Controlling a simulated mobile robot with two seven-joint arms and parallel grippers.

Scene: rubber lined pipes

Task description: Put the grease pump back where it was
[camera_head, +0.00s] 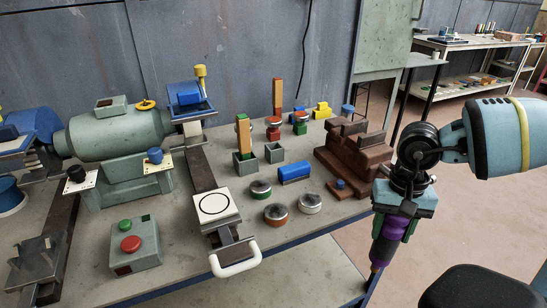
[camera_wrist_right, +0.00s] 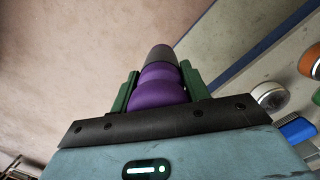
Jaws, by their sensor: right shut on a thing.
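A purple object with a dark grey end, which looks like the grease pump (camera_head: 384,249), is between the green fingers of my right gripper (camera_head: 391,227). In the head view it hangs tilted off the right edge of the workbench, over the floor. The right wrist view shows the purple body of the pump (camera_wrist_right: 160,87) with both fingers of the right gripper (camera_wrist_right: 158,90) closed against its sides. My left gripper is not in view. A white plate with a black circle (camera_head: 215,204) is on the bench, and nothing stands on it.
A black stool seat (camera_head: 487,290) stands at the lower right.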

